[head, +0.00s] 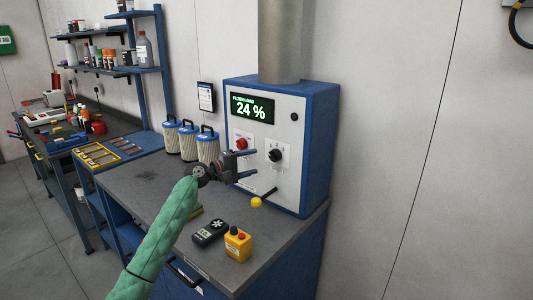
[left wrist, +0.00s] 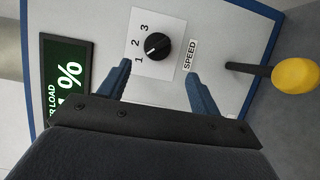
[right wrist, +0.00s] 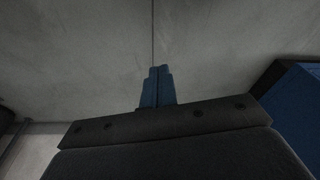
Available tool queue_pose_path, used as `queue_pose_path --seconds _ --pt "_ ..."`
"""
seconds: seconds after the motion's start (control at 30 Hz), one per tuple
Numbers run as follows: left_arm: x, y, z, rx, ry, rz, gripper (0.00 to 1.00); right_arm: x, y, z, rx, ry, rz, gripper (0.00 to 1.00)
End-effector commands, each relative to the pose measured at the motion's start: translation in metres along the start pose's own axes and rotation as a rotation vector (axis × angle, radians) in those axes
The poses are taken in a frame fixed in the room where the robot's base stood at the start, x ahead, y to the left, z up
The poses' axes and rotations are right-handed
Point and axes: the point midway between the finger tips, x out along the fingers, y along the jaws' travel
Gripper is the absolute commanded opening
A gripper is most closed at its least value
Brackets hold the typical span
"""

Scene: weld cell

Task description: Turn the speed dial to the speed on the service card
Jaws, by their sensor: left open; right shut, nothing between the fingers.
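The black speed dial (head: 275,155) is on the white front of a blue-edged cabinet (head: 318,130). In the left wrist view the dial (left wrist: 158,46) sits on a white plate with 1, 2 and 3 beside it and a SPEED label (left wrist: 190,55). Its white mark points to the 1–2 side; I cannot tell exactly which number. My left gripper (head: 245,164) is open in front of the panel, fingers apart, not touching the dial. A framed card (head: 206,97) hangs on the wall; its text is too small to read. My right gripper (right wrist: 156,86) is shut and empty.
A red button (head: 241,143) and a yellow-knobbed lever (head: 257,202) flank the dial. Filter canisters (head: 189,142), a black meter (head: 209,233) and a yellow button box (head: 238,244) stand on the grey bench (head: 140,185).

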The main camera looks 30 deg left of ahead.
Motion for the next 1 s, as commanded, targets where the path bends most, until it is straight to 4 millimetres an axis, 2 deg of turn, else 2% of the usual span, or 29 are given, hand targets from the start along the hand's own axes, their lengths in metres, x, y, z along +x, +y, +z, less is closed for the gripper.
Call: queue_pose_path --seconds 0.07,0.13,0.2,0.23,0.7,1.0 --pt "0.003 0.001 0.000 0.000 0.000 0.000 0.64 -0.001 0.004 0.000 -0.002 0.003 0.004 0.00" --pt "0.007 0.002 0.000 0.000 0.000 0.000 0.64 0.001 0.010 0.010 -0.006 -0.002 0.011 0.00" --pt "0.013 0.002 0.000 -0.001 0.000 0.000 0.64 0.015 0.024 0.044 -0.014 -0.035 0.025 0.00" --pt "0.017 0.002 0.000 -0.001 0.000 0.000 0.64 0.018 0.025 0.048 -0.015 -0.036 0.027 0.00" --pt "0.068 0.002 0.000 -0.001 0.000 0.000 0.64 0.057 0.038 0.072 -0.029 0.003 0.041 0.00" --pt "0.077 -0.001 0.000 0.001 0.000 -0.002 0.64 0.065 0.041 0.078 -0.032 0.011 0.044 0.00"
